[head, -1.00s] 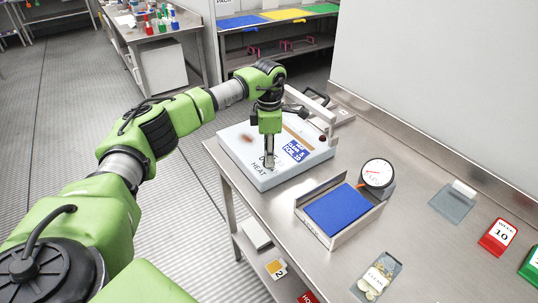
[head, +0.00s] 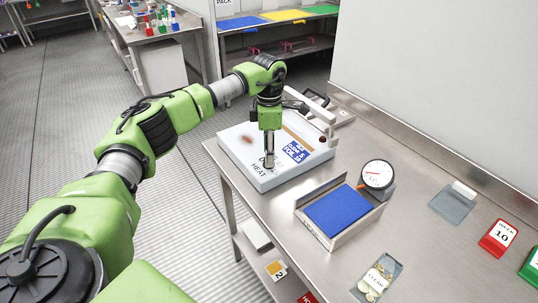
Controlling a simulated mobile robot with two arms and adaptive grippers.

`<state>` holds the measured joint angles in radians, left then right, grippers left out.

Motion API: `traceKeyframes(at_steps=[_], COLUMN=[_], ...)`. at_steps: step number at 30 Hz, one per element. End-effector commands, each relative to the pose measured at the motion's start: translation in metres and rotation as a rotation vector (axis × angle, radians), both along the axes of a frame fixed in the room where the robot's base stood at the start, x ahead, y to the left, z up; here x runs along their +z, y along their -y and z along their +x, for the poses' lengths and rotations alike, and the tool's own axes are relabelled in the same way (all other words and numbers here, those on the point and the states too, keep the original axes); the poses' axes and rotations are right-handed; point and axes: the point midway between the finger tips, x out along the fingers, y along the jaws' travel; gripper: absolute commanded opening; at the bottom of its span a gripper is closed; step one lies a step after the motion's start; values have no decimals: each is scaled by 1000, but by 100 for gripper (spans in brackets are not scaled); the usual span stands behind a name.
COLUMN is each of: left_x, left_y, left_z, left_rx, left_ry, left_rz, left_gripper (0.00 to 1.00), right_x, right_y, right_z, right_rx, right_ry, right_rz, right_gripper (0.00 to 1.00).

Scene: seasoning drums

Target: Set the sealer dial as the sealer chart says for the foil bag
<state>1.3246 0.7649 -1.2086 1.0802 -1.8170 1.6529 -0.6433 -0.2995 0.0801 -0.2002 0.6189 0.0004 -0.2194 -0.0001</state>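The sealer (head: 245,137) is a white, low box with a lever arm (head: 308,112) on the far left part of the steel table. A blue and white chart label (head: 296,151) is on its top, with print too small to read surely. The word HEAT (head: 258,169) is printed near its front edge. My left gripper (head: 268,163) points straight down at the dial area above that word. Its fingers look close together and hide the dial, so its setting and any grasp cannot be told. My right gripper is not in view.
A scale with a blue pad (head: 338,211) and round gauge (head: 378,174) stands right of the sealer. A clear bag (head: 377,278), a grey bag (head: 453,205) and a red block marked 10 (head: 498,237) lie farther right. Bare steel lies between them.

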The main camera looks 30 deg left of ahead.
Motion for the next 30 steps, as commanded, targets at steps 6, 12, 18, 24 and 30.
traceKeyframes(at_steps=[6,12,18,24,30], left_x=[49,85,103,106,105], left_y=[0,0,0,0,0], left_z=[2,1,1,0,0], left_rx=[0,1,1,0,0], left_ry=[8,5,3,2,2], left_rz=[-2,-1,0,-1,-1], left_gripper=[40,40,40,40,40], right_x=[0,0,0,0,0], right_y=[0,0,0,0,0], right_z=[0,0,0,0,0], right_rx=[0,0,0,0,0], right_ry=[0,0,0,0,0], right_rz=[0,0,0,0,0], right_gripper=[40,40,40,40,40])
